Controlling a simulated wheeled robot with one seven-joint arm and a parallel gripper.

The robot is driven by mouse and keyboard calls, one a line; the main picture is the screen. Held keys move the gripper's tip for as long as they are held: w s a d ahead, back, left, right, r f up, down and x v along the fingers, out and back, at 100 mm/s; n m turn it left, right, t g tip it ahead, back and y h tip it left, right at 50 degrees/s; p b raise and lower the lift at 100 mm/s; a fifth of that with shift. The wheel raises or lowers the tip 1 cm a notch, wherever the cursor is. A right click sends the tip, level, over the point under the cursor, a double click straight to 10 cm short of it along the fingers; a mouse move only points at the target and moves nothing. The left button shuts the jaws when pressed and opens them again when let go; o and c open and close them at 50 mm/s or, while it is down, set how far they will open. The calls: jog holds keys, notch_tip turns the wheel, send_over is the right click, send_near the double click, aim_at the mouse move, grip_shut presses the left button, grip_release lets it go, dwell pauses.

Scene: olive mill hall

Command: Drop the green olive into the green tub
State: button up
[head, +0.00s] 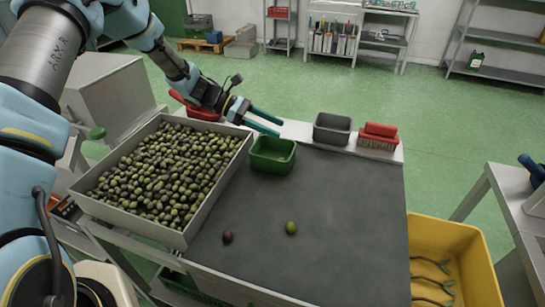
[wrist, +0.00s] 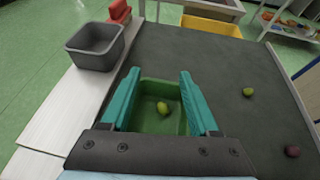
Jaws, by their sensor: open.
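The green tub (head: 272,155) stands at the back left of the dark mat, and my gripper (head: 266,122) is above and behind it. In the wrist view my gripper (wrist: 160,76) is open, its teal fingers on either side of the green tub (wrist: 158,122). A green olive (wrist: 163,108) shows within the tub's outline, touching neither finger; I cannot make it out in the head view. Another green olive (head: 291,228) lies on the mat, also in the wrist view (wrist: 248,92). A dark purple olive (head: 227,237) lies left of it, also in the wrist view (wrist: 292,152).
A large tray of mixed olives (head: 160,225) stands left of the mat (head: 340,200). A yellow crate (head: 455,240) is at the right.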

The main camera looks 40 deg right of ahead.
jog(key=shift+w, duration=0.1)
jog(key=b+v, duration=0.3)
jog(key=v, duration=0.7)
jog(key=shift+w+a+r, duration=0.15)
jog(key=shift+a+r, duration=0.05)
